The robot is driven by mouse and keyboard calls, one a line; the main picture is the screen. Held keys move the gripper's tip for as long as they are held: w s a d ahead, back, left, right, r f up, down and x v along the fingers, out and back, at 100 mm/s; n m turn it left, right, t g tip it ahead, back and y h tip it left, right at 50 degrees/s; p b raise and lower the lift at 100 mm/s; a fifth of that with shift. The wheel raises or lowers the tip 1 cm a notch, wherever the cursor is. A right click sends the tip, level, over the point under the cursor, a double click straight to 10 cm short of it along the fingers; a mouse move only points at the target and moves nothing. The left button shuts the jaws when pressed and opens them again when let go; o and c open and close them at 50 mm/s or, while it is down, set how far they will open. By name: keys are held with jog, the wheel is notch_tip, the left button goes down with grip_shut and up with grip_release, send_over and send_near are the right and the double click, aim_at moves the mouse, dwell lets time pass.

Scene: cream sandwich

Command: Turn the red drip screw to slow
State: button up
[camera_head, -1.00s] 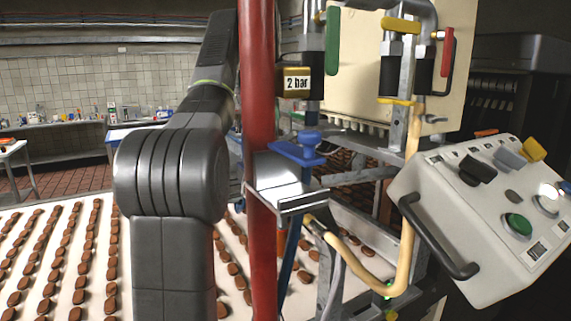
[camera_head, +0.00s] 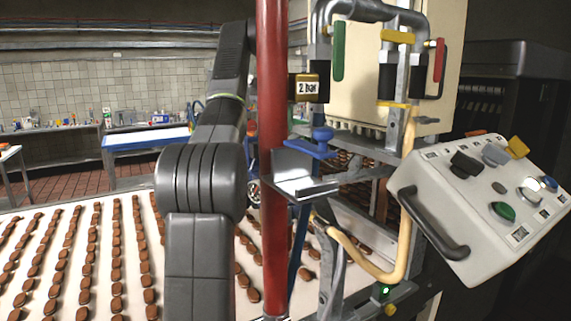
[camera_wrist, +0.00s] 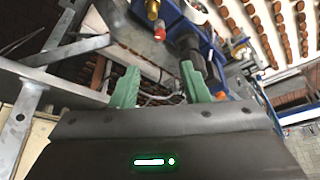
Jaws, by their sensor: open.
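In the wrist view my gripper (camera_wrist: 159,88) has two green fingers standing wide apart with nothing held between them. A small red knob (camera_wrist: 159,33) below a brass-coloured part shows ahead of the fingers, slightly above the gap; it looks like the red drip screw, but I cannot make out its setting. A gap separates it from the fingertips in the picture. In the head view my arm hides the gripper, and I cannot pick out the drip screw there.
A red upright pipe (camera_head: 272,150) stands right beside my arm. Beyond are a blue-handled valve (camera_head: 322,142), a cream hose (camera_head: 366,262) and a tilted control box (camera_head: 475,240). Rows of brown biscuits lie on a white conveyor (camera_head: 68,250). Metal framing (camera_wrist: 30,105) crosses the wrist view's left side.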

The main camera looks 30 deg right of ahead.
jog(key=x, duration=1.3)
jog(key=shift+w+d+f, duration=0.1)
jog(key=shift+w+f, duration=0.05)
jog(key=shift+f, duration=0.2)
grip_shut()
